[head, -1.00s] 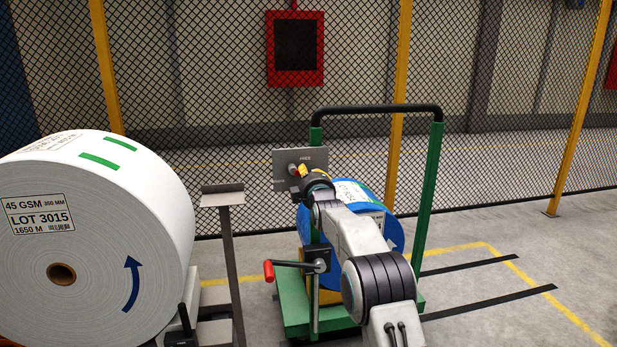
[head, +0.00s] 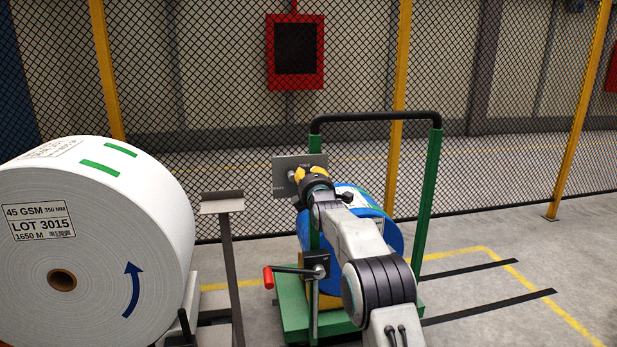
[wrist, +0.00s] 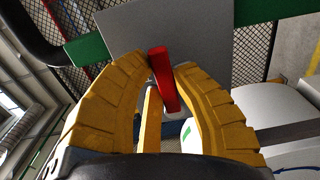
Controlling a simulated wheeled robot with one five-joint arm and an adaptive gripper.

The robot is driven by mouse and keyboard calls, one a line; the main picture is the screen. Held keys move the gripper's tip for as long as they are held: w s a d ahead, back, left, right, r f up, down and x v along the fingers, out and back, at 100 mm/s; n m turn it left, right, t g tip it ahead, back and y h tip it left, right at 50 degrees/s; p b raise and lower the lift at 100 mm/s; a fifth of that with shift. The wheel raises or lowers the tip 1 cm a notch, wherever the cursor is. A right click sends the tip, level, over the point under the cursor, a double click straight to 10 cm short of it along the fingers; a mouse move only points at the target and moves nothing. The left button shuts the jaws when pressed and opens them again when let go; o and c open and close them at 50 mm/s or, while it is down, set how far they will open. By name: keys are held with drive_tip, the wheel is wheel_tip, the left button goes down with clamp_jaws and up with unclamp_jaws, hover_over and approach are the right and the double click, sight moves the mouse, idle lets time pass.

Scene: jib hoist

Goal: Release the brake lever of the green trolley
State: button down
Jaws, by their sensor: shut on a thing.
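The green trolley (head: 426,195) stands in the middle with a blue roll (head: 345,200) on it. A grey plate (head: 283,172) with small lettering is at its left post. In the wrist view, the red brake lever (wrist: 163,78) stands out from the plate between the two yellow fingers of my gripper (wrist: 166,72). The fingers are shut on it. The lever itself is hidden in the head view.
A crank with a red grip (head: 268,277) sticks out left, below my gripper. A large white roll (head: 85,235) stands at the left, beside a grey post (head: 228,255). A mesh fence (head: 450,100) runs behind. Floor on the right is clear.

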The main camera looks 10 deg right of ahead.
drive_tip(key=shift+a+r, duration=0.1)
drive_tip(key=shift+a, duration=0.05)
drive_tip(key=c, duration=1.3)
unclamp_jaws()
drive_tip(key=shift+o, duration=1.4)
drive_tip(key=shift+s, duration=0.15)
drive_tip(key=s, duration=1.1)
drive_tip(key=shift+s, duration=0.3)
